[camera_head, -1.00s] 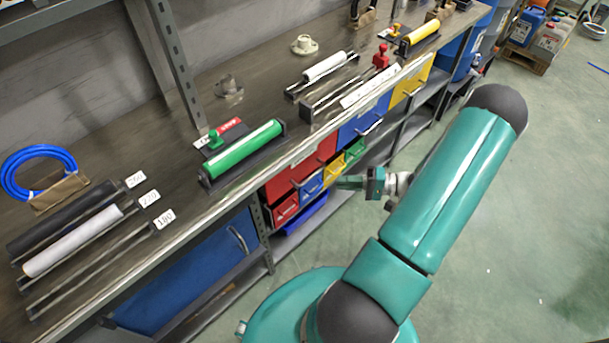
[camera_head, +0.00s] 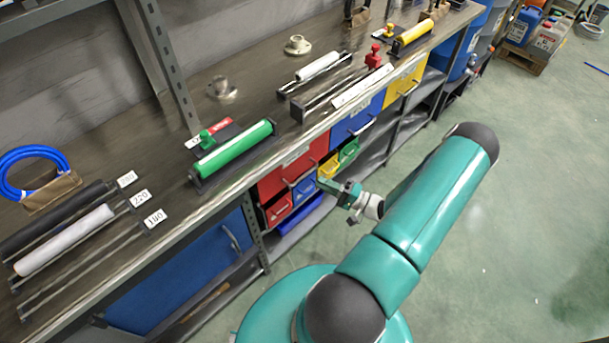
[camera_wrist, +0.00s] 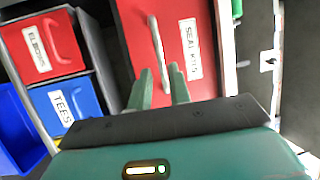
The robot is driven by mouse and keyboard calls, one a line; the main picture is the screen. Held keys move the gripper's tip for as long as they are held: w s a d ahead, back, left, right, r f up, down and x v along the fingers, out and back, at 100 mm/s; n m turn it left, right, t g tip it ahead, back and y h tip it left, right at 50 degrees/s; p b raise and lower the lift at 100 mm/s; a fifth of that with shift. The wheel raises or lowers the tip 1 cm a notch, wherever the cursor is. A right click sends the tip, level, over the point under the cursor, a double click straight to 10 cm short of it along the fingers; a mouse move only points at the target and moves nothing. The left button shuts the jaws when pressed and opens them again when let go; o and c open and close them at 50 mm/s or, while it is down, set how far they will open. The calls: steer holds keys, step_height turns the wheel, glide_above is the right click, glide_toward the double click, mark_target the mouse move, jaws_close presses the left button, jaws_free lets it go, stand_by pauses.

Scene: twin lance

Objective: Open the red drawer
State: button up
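The red drawer (camera_head: 284,168) sits under the workbench, left of a blue drawer. Its front looks about flush with the blue one. In the wrist view the red front (camera_wrist: 132,35) carries a "SEAL KITS" label and a pale bar handle (camera_wrist: 156,45). My gripper (camera_head: 322,183) is just in front of the small bins, right of and below the red drawer's handle. In the wrist view my gripper (camera_wrist: 161,72) has its two fingers apart. The near end of the handle shows between them; I cannot tell whether they touch it. Nothing is held.
Small red (camera_head: 278,211), blue (camera_head: 304,191), yellow (camera_head: 328,166) and green (camera_head: 349,151) bins sit below the drawers. The blue drawer (camera_head: 352,124) and yellow drawer (camera_head: 404,84) are farther right. Rollers lie on the bench top (camera_head: 250,108).

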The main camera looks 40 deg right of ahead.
mark_target(305, 174)
steer(key=x, duration=0.7)
steer(key=shift+c, duration=0.5)
jaws_close()
